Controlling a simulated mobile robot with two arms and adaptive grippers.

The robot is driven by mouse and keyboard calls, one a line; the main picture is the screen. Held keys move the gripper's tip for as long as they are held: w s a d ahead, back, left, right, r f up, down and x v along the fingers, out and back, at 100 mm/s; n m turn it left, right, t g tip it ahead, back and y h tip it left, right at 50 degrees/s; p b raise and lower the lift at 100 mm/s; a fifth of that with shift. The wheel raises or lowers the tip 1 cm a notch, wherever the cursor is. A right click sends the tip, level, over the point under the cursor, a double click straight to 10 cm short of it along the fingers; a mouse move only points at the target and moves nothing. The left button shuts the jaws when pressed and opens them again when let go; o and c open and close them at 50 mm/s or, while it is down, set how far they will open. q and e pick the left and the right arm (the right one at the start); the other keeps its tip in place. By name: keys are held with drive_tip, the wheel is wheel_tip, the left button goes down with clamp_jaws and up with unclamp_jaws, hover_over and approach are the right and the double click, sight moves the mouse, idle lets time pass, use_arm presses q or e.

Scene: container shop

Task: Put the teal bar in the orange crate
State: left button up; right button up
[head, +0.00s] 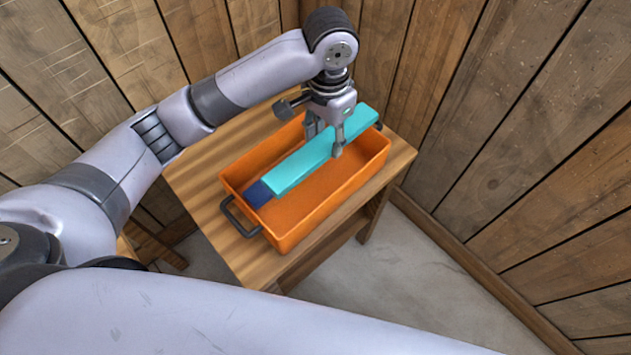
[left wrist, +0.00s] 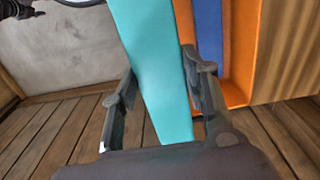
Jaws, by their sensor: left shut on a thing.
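The teal bar (head: 308,160) is a long, flat-sided block. My left gripper (head: 325,138) is shut on it near its middle, from above, with one finger on each side. The bar lies lengthwise over the orange crate (head: 335,205), and its far end overlaps the crate's back right rim. I cannot tell how high it is above the crate floor. In the left wrist view, the teal bar (left wrist: 152,70) runs between the fingers of the left gripper (left wrist: 165,100), with the crate's orange wall (left wrist: 240,50) to its right. My right gripper does not show.
A dark blue block (head: 258,194) lies in the crate along its left side, partly hidden under the teal bar. The crate stands on a wooden table (head: 205,180), with a dark handle (head: 238,222) at its near end. Plank walls (head: 510,130) close in behind and right.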

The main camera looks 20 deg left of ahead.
use_arm(q)
hover_over(323, 191)
wheel_tip(323, 191, down, 5)
wheel_tip(323, 191, down, 9)
drive_tip(key=shift+w+r, duration=0.1)
drive_tip(key=shift+r, duration=0.1)
wheel_tip(323, 191, down, 4)
drive_tip(key=shift+f, duration=0.4)
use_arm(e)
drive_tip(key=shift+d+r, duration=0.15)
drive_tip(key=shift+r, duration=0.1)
use_arm(q)
drive_tip(key=o, duration=1)
drive_tip(key=shift+f, duration=0.15)
drive_tip(key=shift+o, duration=0.3)
